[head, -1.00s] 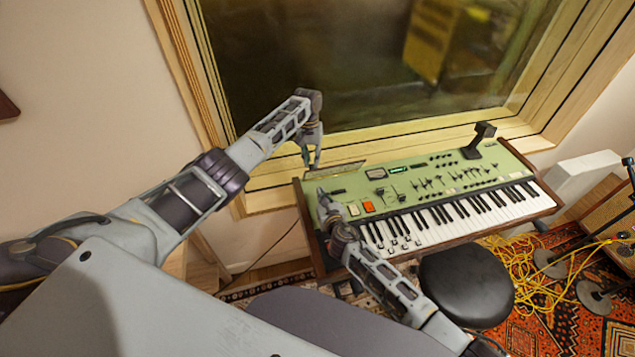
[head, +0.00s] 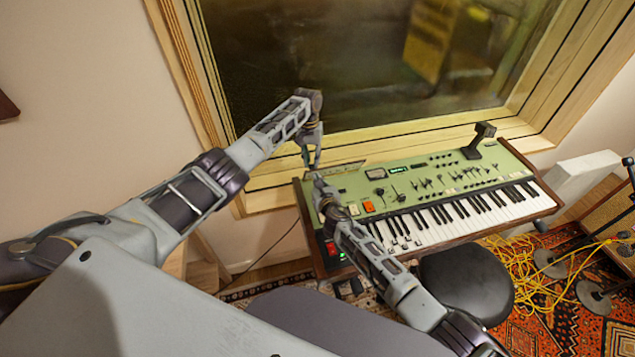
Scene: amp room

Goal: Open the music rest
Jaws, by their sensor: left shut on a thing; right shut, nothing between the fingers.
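My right gripper (head: 320,182) is shut and empty. Its tips are over the left part of the synthesizer's panel, just in front of the rest, and its arm crosses the left end of the keys.
A wooden-framed window (head: 370,70) rises close behind the synthesizer. A black block-shaped piece (head: 481,137) stands up at its back right. A round black stool (head: 466,285) is in front. Yellow cables (head: 535,280) and stands lie on the patterned rug at the right.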

